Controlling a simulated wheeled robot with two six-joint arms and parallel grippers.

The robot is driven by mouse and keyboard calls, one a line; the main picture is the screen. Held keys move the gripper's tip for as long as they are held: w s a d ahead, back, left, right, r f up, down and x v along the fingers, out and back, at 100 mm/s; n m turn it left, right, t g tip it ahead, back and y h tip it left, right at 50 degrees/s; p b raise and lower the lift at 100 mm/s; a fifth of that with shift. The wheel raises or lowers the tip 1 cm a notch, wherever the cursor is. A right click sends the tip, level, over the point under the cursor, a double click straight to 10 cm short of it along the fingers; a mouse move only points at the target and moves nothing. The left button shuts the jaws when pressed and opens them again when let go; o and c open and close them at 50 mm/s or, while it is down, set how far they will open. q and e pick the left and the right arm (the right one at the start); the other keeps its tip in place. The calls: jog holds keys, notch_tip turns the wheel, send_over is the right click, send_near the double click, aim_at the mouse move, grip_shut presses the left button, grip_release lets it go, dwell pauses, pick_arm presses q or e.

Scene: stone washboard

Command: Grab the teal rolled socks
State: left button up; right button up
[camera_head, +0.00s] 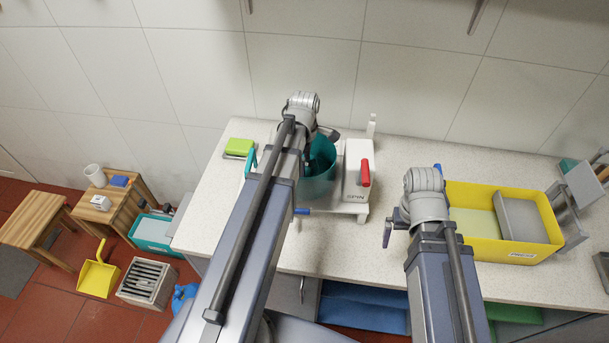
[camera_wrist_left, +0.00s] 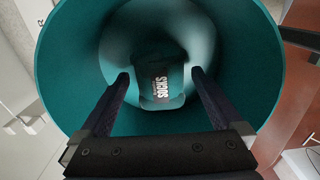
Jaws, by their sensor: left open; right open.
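A small rolled bundle with a dark label reading "SOCKS" (camera_wrist_left: 160,84) lies at the bottom of a round teal tub (camera_wrist_left: 75,65), in the left wrist view. Teal edges show around the label. In the head view the tub (camera_head: 322,165) stands on the counter, partly behind my left arm, and the socks cannot be seen. My left gripper (camera_wrist_left: 161,76) is open and points down into the tub. Its fingertips appear on either side of the socks, with gaps; their depth is unclear. My right gripper (camera_head: 390,230) is open, near the counter's front edge, away from the tub.
A white spin unit with a red handle (camera_head: 365,173) stands right of the tub. A yellow crate (camera_head: 500,256) holds grey and pale items farther right. A green sponge-like block (camera_head: 239,147) lies left. Stools and a yellow dustpan (camera_head: 98,275) are on the floor.

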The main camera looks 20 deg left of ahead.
pick_arm(q)
jog(key=shift+f+b, duration=0.35)
jog(key=shift+f, duration=0.5)
jog(key=shift+r, duration=0.1)
pick_arm(e)
jog(key=shift+f, duration=0.75)
pick_arm(q)
jog(key=shift+c, duration=0.4)
jog(key=c, duration=1.4)
jog(key=shift+r, duration=0.1)
pick_arm(e)
jog(key=shift+r, duration=0.15)
pick_arm(q)
notch_tip(320, 180, up, 10)
jog(key=p, duration=1)
pick_arm(e)
notch_tip(320, 180, up, 10)
